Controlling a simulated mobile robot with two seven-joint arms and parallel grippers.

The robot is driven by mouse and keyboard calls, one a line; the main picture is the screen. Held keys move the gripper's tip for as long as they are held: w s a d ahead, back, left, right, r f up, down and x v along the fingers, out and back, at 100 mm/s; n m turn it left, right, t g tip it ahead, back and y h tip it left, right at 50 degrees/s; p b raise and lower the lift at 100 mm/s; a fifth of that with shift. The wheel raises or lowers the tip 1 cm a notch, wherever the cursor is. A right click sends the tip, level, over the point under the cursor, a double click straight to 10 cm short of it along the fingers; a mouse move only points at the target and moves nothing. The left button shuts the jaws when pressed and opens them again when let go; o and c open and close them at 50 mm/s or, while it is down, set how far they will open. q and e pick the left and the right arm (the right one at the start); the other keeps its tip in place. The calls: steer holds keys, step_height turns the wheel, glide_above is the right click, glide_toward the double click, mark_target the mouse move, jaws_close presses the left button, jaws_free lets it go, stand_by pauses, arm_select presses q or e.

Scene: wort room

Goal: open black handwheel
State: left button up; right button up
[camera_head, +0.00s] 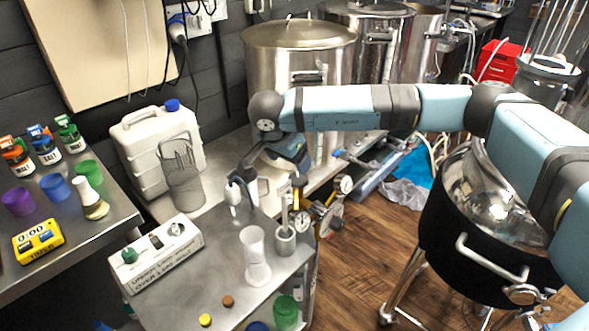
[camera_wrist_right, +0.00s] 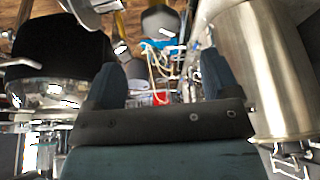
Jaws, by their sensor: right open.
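A small dark round part (camera_head: 336,224), which looks like the black handwheel, sits low on the valve fitting with gauges, right of the steel cart top. It is small here, and I cannot tell how far it is turned. My right gripper (camera_head: 280,160) hangs in front of the large steel kettle, above and left of this part and apart from it. In the right wrist view, my right gripper (camera_wrist_right: 161,80) has its two blue-grey fingers spread with nothing held between them. I cannot make out the handwheel surely in that view. My left gripper is not in view.
The kettle (camera_head: 299,55) stands behind my gripper. It also shows close at the right in the wrist view (camera_wrist_right: 268,70). A black pot (camera_head: 450,230) stands at right. The cart top (camera_head: 190,305) holds a glass cylinder and a control box.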

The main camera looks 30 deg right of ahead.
steer(key=v, duration=0.5)
steer(key=shift+r, duration=0.25)
steer(key=shift+s+f, duration=0.1)
steer(key=shift+s, duration=0.05)
